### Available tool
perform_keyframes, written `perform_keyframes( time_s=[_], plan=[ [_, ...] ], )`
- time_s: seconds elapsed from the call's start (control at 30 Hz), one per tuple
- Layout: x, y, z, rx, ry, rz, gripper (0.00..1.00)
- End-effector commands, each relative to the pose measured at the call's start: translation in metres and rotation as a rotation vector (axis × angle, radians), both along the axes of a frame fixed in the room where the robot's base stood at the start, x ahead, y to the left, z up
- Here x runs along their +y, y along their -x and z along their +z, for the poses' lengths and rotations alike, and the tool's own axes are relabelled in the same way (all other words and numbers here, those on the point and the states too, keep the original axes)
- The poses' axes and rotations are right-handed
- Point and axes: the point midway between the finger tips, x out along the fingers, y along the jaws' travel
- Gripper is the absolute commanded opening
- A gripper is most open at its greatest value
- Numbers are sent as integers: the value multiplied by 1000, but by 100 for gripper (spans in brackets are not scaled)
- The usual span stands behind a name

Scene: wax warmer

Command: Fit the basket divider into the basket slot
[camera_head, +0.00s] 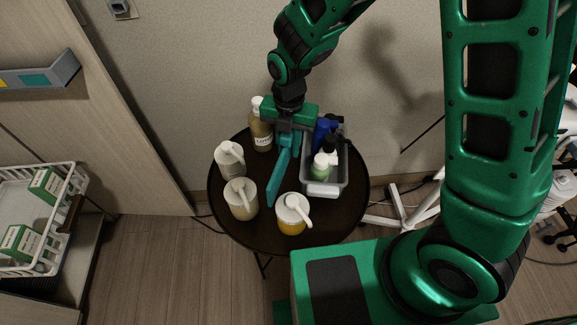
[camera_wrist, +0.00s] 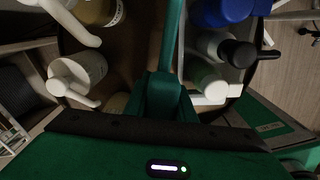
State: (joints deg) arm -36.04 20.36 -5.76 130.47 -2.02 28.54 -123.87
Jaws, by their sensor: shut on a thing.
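My gripper (camera_head: 288,134) is over the dark round table, shut on a thin teal panel, which appears to be the divider (camera_head: 274,184). The panel slants down and to the left, just left of the grey basket (camera_head: 342,182). In the wrist view the panel (camera_wrist: 173,38) is nearly edge-on and runs away from my gripper (camera_wrist: 165,92). The grey basket holds several bottles, and its slot cannot be made out. A white wire basket (camera_head: 70,203) with green-and-white boxes stands at far left, away from my gripper.
Pump bottles crowd the round table (camera_head: 258,235): an amber one (camera_head: 261,130) at the back, two pale ones (camera_head: 231,163) (camera_head: 241,203) at left, and a yellow-filled one (camera_head: 292,219) in front. A wall stands close behind. Open floor lies between table and cart.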

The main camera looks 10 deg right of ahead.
Motion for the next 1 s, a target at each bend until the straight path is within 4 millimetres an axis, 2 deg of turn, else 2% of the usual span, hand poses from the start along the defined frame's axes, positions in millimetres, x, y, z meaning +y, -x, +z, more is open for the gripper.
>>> perform_keyframes(
  time_s=[0.03, 0.2, 0.5, 0.8, 1.0],
  plan=[
    [-1, 2, -14, 5, 4, 0, 0],
    [0, 1, -44, 2, 2, 0, 0],
    [0, 0, -63, 0, 1, 1, 0],
    [0, 1, -96, 0, 1, 1, 0],
    [1, 0, -97, -1, 0, 1, 0]
  ],
)
